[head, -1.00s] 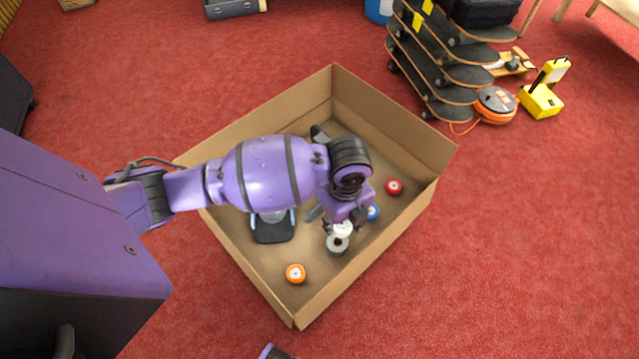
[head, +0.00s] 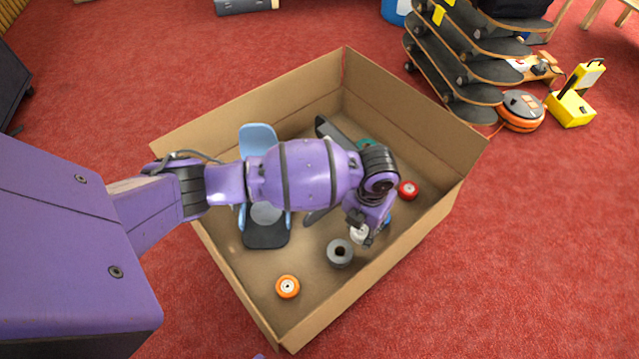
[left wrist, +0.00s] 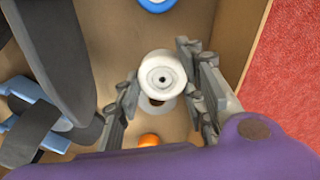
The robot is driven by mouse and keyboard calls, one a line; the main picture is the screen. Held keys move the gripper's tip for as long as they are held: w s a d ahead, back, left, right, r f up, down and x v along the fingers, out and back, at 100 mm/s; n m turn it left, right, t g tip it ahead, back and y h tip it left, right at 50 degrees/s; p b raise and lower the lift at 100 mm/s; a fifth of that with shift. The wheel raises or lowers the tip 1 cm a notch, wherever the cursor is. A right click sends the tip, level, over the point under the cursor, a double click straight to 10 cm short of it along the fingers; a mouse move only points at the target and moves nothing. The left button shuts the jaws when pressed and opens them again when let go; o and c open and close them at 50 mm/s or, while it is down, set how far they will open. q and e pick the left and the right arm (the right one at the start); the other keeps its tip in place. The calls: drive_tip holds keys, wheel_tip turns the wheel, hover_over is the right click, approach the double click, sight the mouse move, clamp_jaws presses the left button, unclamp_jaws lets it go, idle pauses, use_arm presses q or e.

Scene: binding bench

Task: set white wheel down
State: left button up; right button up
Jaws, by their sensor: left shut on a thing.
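The white wheel (head: 359,235) is in my left gripper (head: 364,229), inside the cardboard box. My right gripper is not in view.
The cardboard box (head: 232,268) also holds a grey ring (head: 340,252) just left of the white wheel, an orange wheel (head: 287,286), a red wheel (head: 408,189), a partly hidden blue wheel (head: 387,219) and a light-blue and black object (head: 265,236). Bare floor shows between the orange wheel and grey ring.

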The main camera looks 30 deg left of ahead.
sight(360, 236)
use_arm(q)
wheel_tip(360, 236, down, 5)
drive_tip(key=shift+f+b, duration=0.15)
drive_tip(key=shift+b, duration=0.85)
drive_tip(key=o, duration=1.2)
drive_tip(key=shift+w, duration=0.1)
drive_tip(key=shift+c, duration=0.2)
wheel_tip(360, 236, up, 12)
drive_tip(key=p, duration=0.4)
drive_tip(key=shift+r+p, duration=0.25)
drive_tip(key=shift+p, duration=0.05)
